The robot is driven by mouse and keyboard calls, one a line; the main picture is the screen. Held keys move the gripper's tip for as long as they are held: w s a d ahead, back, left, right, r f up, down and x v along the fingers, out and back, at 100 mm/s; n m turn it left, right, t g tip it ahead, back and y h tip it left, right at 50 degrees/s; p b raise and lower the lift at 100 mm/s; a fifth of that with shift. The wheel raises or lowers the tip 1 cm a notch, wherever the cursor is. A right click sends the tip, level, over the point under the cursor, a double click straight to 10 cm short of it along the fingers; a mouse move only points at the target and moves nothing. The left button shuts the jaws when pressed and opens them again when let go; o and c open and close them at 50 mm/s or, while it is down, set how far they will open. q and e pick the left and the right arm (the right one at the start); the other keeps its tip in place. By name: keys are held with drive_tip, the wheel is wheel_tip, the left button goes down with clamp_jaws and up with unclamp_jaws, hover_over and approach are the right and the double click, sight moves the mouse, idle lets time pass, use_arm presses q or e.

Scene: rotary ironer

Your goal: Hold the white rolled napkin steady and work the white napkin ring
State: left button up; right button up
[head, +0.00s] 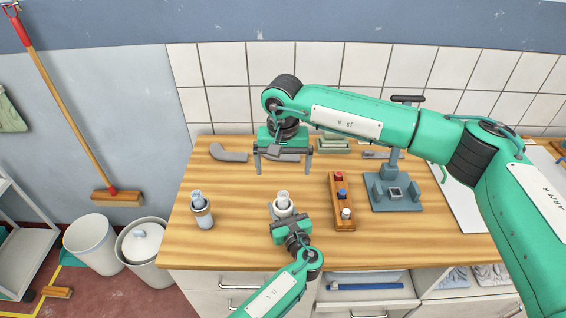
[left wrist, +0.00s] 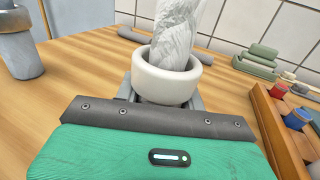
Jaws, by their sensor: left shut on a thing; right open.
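The white rolled napkin (head: 283,195) stands upright on the wooden table, its top tapering up in the left wrist view (left wrist: 178,25). The white napkin ring (head: 283,208) sits around its lower part; the ring also shows large in the left wrist view (left wrist: 165,82). My left gripper (head: 284,213) comes in low from the front, shut on the napkin. Its grey fingers show at both sides just below the ring, and the exact contact is hidden. My right gripper (head: 283,162) is open and empty, fingers wide apart and pointing down, appearing beyond the napkin top.
Another rolled piece in a ring (head: 203,212) stands to the left. A wooden rack (head: 342,203) with red, blue and white pieces is close on the right. A blue-grey press stand (head: 396,190) is farther right. A grey bent piece (head: 228,154) lies at the back left.

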use_arm(q)
drive_tip(key=o, duration=0.8)
drive_tip(key=shift+s, duration=0.1)
drive_tip(key=v, duration=1.1)
drive_tip(key=shift+s+d, duration=0.25)
drive_tip(key=shift+s, duration=0.1)
